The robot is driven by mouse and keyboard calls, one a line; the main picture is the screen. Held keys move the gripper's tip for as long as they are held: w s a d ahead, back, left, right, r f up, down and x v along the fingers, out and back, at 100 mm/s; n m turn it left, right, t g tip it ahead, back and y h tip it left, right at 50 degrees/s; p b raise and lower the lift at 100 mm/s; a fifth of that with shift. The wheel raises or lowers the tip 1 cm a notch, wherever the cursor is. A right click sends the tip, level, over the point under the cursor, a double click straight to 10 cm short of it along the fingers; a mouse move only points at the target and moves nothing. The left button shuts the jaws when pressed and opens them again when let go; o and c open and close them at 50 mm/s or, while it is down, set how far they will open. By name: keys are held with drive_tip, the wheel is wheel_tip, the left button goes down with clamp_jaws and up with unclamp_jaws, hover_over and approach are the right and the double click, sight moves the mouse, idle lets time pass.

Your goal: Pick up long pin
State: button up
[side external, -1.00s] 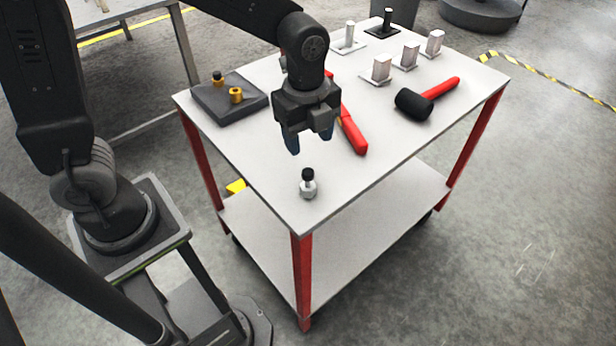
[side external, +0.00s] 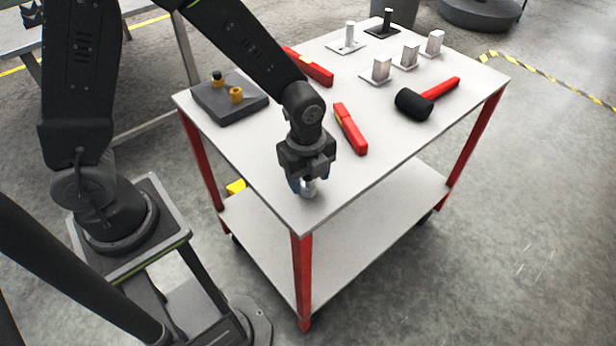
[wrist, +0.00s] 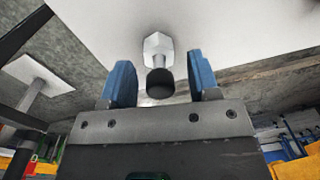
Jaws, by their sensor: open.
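A small pin with a pale, faceted metal body and a black top, which I take to be the long pin (side external: 310,189), stands near the front corner of the white table. My gripper (side external: 303,186) is right over it and pointing down, hiding its top in the side view. In the wrist view, the pin's black top and pale body (wrist: 158,46) lie between the two blue fingers of my gripper (wrist: 159,70). The fingers are open, with a visible gap on each side of the pin.
A dark block (side external: 230,104) with brass bushings sits at the left of the table top (side external: 260,155). The front edge is close to the pin.

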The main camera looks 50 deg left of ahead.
drive_tip(key=c, duration=1)
drive_tip(key=shift+r, duration=0.1)
drive_tip(key=shift+r, duration=0.55)
drive_tip(key=r, duration=0.1)
drive_tip(key=a+r, duration=0.1)
drive_tip(key=r, duration=0.1)
drive_tip(key=shift+r, duration=0.3)
drive_tip(key=s+a+r, duration=0.2)
drive_tip(key=a+r, duration=0.4)
drive_tip(key=a, duration=0.4)
drive_tip(key=shift+a, duration=0.3)
drive_tip(key=shift+r, duration=0.1)
